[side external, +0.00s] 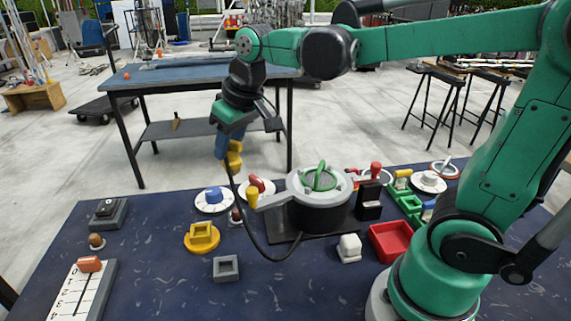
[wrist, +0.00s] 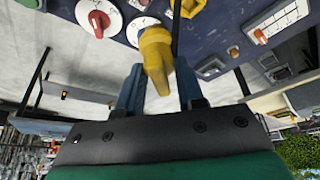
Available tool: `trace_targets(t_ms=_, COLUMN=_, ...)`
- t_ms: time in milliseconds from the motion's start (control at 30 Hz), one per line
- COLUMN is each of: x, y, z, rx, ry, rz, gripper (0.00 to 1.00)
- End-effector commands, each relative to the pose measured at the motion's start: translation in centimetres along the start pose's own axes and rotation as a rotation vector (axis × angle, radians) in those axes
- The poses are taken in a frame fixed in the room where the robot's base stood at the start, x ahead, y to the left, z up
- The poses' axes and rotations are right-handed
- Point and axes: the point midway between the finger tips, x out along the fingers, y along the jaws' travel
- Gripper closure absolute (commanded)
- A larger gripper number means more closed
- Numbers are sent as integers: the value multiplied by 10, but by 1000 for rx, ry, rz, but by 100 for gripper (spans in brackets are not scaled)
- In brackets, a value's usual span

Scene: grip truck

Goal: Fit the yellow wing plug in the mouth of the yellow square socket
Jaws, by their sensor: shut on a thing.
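The yellow wing plug (side external: 235,154) is held by my gripper (side external: 223,146) in the air above the far left part of the table. In the wrist view the plug (wrist: 156,50) is between the two blue fingers (wrist: 159,72), which are shut on it. The yellow square socket (side external: 202,236) stands on a round yellow base on the dark blue table, below the plug and toward the camera. Its mouth faces up and looks empty. The plug is well apart from it. I cannot tell the plug's exact tilt.
A grey square socket (side external: 226,268) stands in front of the yellow one. A white dial with a blue knob (side external: 213,198) is behind it. A large grey round fixture with a green handle (side external: 319,190) is to the right. A slider panel (side external: 83,290) is at front left.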

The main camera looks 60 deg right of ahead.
Motion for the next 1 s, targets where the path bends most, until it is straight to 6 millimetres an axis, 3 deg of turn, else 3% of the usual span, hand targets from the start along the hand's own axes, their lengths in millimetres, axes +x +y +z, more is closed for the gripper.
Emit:
trace_targets(t_ms=500, x=79, y=-54, z=-16, rx=-603, ry=-4, rz=-250, gripper=100)
trace_targets(t_ms=1000, x=109, y=-59, z=-7, rx=-668, ry=5, rz=-277, gripper=100)
